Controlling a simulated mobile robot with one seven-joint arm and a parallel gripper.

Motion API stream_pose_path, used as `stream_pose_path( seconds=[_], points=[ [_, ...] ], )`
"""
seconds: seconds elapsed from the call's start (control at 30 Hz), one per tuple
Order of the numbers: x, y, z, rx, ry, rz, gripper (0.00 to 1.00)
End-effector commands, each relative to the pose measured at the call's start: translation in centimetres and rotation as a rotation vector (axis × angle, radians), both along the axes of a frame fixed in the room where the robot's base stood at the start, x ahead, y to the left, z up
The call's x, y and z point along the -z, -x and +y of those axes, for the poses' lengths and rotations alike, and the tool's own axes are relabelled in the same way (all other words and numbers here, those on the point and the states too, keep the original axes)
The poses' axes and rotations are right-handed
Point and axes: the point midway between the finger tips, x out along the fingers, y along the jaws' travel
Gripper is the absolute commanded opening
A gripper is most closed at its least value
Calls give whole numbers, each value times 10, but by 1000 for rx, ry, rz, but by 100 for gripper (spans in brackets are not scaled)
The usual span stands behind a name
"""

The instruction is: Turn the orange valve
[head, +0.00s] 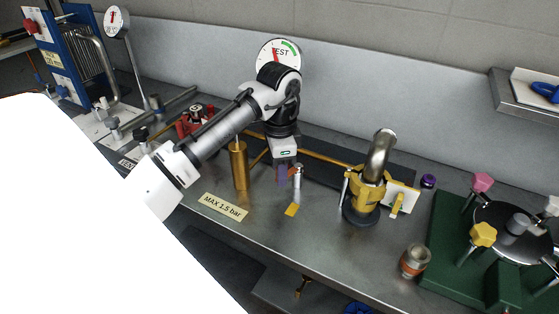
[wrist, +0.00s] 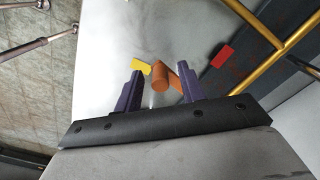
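The orange valve handle (wrist: 160,79) shows in the wrist view between the two purple fingers of my gripper (wrist: 160,84). I cannot tell the exact depth. In the head view my gripper (head: 284,174) points down over the bench, beside a short silver fitting (head: 297,182). The orange handle is not clearly seen there, likely hidden by the gripper.
A yellow tag (head: 291,209) hangs near the fitting. A brass cylinder (head: 239,165) stands left of my gripper, and a yellow-clamped steel pipe (head: 378,165) stands to the right. A round gauge (head: 279,54) is behind my arm. The bench front (head: 262,225) is mostly clear.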

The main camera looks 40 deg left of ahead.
Motion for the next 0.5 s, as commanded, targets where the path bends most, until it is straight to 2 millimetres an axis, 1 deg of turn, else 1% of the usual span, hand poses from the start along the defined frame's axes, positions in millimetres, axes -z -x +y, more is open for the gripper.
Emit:
stream_pose_path(
  seconds=[0.27,0.37,0.47,0.5],
  points=[
    [-2,0,0,0,0,0,40],
    [-11,-1,0,0,-1,-1,40],
    [-29,-1,0,0,0,-2,40],
    [-37,-1,0,0,-1,-2,40]
  ],
)
